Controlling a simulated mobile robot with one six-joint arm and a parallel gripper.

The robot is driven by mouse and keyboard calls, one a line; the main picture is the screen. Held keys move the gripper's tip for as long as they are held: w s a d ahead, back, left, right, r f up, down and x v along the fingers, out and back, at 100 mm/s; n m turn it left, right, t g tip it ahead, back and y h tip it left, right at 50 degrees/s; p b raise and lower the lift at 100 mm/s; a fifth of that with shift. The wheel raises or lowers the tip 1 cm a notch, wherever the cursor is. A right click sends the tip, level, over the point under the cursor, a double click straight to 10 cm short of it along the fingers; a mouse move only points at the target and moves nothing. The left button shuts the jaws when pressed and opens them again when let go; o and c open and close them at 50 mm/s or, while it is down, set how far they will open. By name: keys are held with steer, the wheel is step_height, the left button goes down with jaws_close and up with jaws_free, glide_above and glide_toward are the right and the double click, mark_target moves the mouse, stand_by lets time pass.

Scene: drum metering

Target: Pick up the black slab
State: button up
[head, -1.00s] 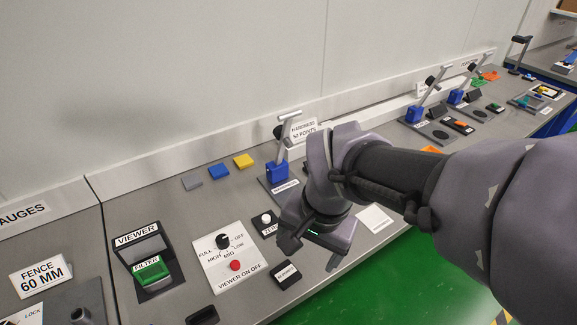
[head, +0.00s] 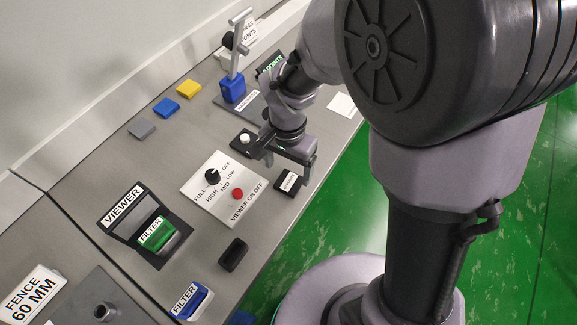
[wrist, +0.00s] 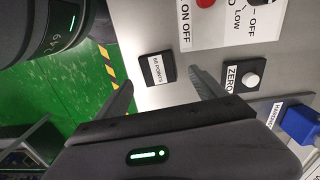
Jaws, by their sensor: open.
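A small black slab (head: 289,183) with a white label lies flat on the grey bench near its front edge. In the wrist view the slab (wrist: 158,70) sits ahead of the fingertips, roughly between their lines; its label seems to read "60 POINTS". My gripper (head: 288,166) is open and empty, pointing down just above and behind the slab. Both fingers show in the wrist view (wrist: 164,87), apart from the slab. The exact height gap is hard to tell. Another plain black block (head: 233,254) lies farther toward the near left.
The white viewer panel (head: 208,205) with a black knob and red button (head: 237,194) is left of the slab. A white ZERO button (head: 245,138) and the blue-based hardness lever (head: 234,90) stand behind. Green floor (head: 325,225) lies beyond the bench edge.

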mark_target(289, 181)
step_height(289, 181, down, 5)
steer(key=b, duration=0.2)
steer(key=shift+s+d+b, duration=0.1)
steer(key=shift+b, duration=0.2)
steer(key=shift+r, duration=0.15)
steer(key=shift+c, duration=1.1)
steer(key=c, duration=1.3)
